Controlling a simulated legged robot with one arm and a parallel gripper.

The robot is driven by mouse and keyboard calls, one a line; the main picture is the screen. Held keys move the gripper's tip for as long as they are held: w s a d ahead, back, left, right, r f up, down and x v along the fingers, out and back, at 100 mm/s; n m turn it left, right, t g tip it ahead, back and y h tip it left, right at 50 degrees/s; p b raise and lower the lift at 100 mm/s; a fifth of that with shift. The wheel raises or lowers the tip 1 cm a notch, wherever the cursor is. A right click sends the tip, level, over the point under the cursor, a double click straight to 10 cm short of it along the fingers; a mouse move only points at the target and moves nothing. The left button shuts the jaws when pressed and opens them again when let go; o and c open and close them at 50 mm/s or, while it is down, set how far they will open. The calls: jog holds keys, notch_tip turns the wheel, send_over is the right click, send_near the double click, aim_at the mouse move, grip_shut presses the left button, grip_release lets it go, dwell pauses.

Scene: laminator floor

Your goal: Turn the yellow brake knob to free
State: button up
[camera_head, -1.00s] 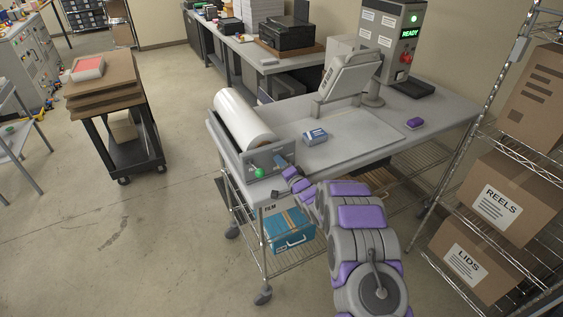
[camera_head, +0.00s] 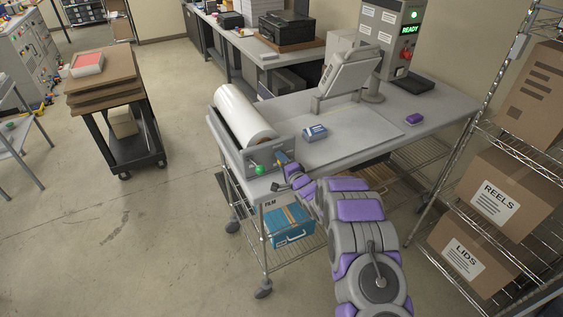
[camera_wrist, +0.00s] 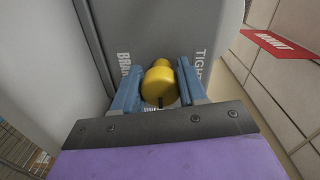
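The yellow brake knob (camera_wrist: 159,84) shows in the wrist view on a grey panel, with a dark mark on the lower part of its face. Partly hidden lettering reads "BRA..." on its left and "TIGH..." on its right. My gripper (camera_wrist: 160,90) has one blue finger on each side of the knob. The fingers look spread, with narrow gaps beside the knob; I see no clear grip. In the head view my gripper (camera_head: 281,158) is at the end panel (camera_head: 264,156) of the film roll holder, and the knob cannot be made out there.
A white film roll (camera_head: 243,117) lies behind the panel, and a green knob (camera_head: 260,170) sits close left of my gripper. A small blue-grey box (camera_head: 315,133) and a purple item (camera_head: 414,119) are on the bench (camera_head: 365,137). A red label (camera_wrist: 281,45) shows at right in the wrist view.

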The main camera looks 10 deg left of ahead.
jog(key=o, duration=0.4)
jog(key=shift+w+f, duration=0.1)
jog(key=shift+f, duration=0.1)
jog(key=shift+r, duration=0.1)
jog(key=b+v, duration=0.1)
jog(key=v, duration=1.6)
